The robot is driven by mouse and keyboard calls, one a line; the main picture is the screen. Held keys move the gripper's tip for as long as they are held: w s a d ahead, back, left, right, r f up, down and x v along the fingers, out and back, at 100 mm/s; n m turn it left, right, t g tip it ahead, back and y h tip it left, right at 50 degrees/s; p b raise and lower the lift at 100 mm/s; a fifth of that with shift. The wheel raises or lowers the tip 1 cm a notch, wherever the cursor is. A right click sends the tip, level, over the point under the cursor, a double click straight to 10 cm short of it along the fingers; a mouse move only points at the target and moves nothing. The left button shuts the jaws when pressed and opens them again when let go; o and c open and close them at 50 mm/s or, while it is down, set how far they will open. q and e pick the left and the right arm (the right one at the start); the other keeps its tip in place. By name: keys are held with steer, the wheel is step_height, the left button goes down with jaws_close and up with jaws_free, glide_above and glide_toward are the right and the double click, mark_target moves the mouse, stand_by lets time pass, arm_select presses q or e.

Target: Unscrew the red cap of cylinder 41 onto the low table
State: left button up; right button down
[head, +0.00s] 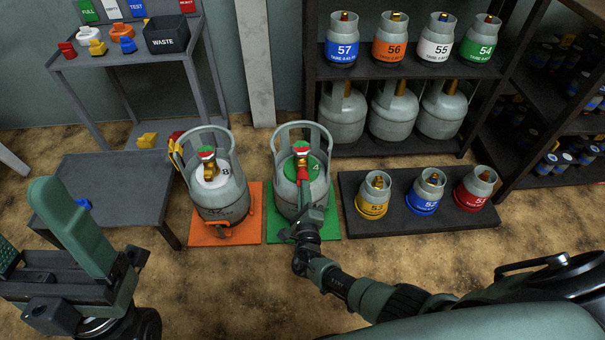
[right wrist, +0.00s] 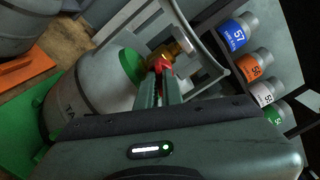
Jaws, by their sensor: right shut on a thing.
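Cylinder 41 (head: 288,203) is a grey gas cylinder standing upright on a green mat; its label is partly hidden, with only a "4" readable. Its brass valve shows in the right wrist view (right wrist: 174,50). My right gripper (head: 303,178) is at the valve, its fingers shut on the red cap (right wrist: 161,66), which is at the valve's side. The fingers hide much of the cap. The low table (head: 120,178) is dark grey and stands at the left. My left gripper (head: 28,232) is in the left foreground, its fingers apart and empty.
A second grey cylinder (head: 222,197) stands on an orange mat (head: 250,228) between the low table and cylinder 41. A small blue piece (head: 83,203) lies on the low table, otherwise mostly clear. A dark platform (head: 395,231) with small cylinders is at the right.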

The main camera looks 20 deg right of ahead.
steer(key=shift+s+a, duration=0.2)
steer(key=shift+s, duration=0.45)
steer(key=shift+s+p, duration=0.3)
steer(key=shift+p, duration=0.05)
steer(key=shift+p+v, duration=0.95)
steer(key=shift+v, duration=2)
steer(key=shift+r, duration=0.1)
